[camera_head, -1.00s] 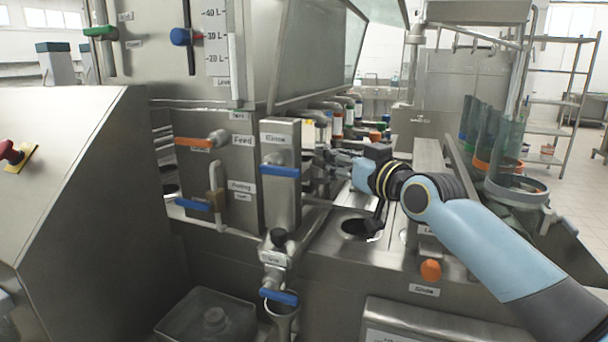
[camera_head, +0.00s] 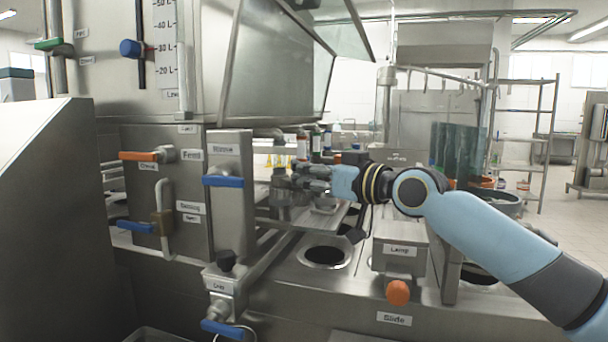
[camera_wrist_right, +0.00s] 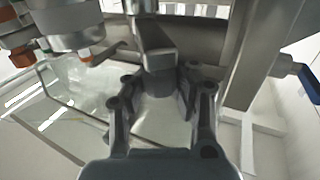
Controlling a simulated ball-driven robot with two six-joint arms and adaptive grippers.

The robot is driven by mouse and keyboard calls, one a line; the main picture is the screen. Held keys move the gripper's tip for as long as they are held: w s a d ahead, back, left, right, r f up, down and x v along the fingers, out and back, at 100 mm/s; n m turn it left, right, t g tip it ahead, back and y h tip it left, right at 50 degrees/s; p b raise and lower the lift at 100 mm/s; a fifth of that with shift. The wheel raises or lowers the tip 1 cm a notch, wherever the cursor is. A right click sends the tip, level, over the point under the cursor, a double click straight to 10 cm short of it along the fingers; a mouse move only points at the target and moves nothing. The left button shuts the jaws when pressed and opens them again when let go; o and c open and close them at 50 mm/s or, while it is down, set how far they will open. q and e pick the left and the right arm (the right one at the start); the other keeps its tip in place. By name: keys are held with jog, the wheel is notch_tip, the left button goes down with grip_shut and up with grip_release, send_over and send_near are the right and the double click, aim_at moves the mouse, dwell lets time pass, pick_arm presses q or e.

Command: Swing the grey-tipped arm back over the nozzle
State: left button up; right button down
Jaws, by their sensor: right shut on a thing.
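My right gripper (camera_head: 296,184) reaches in from the right beside the steel box with the blue lever (camera_head: 223,181). In the head view the tip is small and partly hidden by the fingers. I cannot tell for certain which part is the nozzle; metal cylinders with orange ends (camera_wrist_right: 70,30) are left of the grey tip. My left gripper is out of view.
A round dark opening (camera_head: 325,256) lies in the deck below my right wrist. A steel box marked "Lamp" (camera_head: 398,250) and an orange knob (camera_head: 398,292) are right of it. Several bottles (camera_head: 316,142) stand behind the gripper. A clear panel (camera_wrist_right: 70,85) lies left in the wrist view.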

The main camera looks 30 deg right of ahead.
jog(key=shift+f, duration=0.4)
jog(key=c, duration=1.5)
grip_release()
jog(key=shift+s+d, duration=0.1)
jog(key=shift+s, duration=0.05)
jog(key=shift+o, duration=1.1)
jog(key=shift+s+d+r, duration=0.1)
jog(key=shift+s+r, duration=0.1)
jog(key=shift+r, duration=0.05)
jog(key=shift+w+r, duration=0.1)
jog(key=shift+w, duration=0.05)
jog(key=shift+r, duration=0.3)
notch_tip(320, 180, up, 9)
jog(key=shift+r, duration=0.1)
